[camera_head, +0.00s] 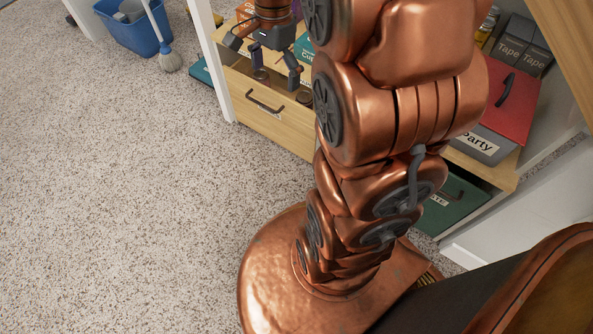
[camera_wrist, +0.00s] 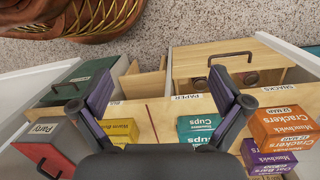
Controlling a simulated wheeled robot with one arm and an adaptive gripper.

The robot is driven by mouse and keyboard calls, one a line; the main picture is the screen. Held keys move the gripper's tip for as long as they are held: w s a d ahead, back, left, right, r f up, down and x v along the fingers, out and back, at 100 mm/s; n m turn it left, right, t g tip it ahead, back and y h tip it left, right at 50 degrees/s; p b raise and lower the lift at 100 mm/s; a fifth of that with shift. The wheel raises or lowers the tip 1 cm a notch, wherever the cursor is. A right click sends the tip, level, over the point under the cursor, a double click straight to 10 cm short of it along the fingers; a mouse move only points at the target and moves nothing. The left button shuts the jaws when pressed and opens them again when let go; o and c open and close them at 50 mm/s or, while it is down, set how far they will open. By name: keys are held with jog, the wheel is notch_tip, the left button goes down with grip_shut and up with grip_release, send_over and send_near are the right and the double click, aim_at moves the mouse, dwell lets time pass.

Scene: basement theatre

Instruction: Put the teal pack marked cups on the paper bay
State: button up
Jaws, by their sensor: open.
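The teal pack marked Cups (camera_wrist: 197,128) stands on the wooden shelf behind the PAPER label (camera_wrist: 187,97). In the head view the teal pack (camera_head: 304,47) is partly hidden by my arm. My gripper (camera_head: 277,76) is open and empty, in front of and above the shelf. In the wrist view its fingers (camera_wrist: 162,92) are spread wide, with the teal pack seen between them near the right finger. They appear apart from it. The paper bay is marked only by its label; its far part is hidden behind my gripper's palm.
A yellow pack (camera_wrist: 118,130) stands left of the teal one. A red Party box (camera_head: 508,105) sits farther along.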

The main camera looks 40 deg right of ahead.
jog(key=s+a+n+g, duration=0.1)
jog(key=s+a+n, duration=0.2)
jog(key=s+n, duration=0.2)
jog(key=s+a+f+n+g, duration=0.1)
jog(key=s+a+n, duration=0.3)
jog(key=s, duration=0.5)
jog(key=s+a+f+n+h, duration=0.1)
jog(key=s+a+n, duration=0.3)
jog(key=s+n, duration=0.3)
jog(key=shift+a+f+n+g, duration=0.15)
jog(key=shift+f+n+g, duration=0.15)
jog(key=shift+g, duration=0.1)
jog(key=shift+s+r, duration=0.1)
jog(key=shift+r, duration=0.05)
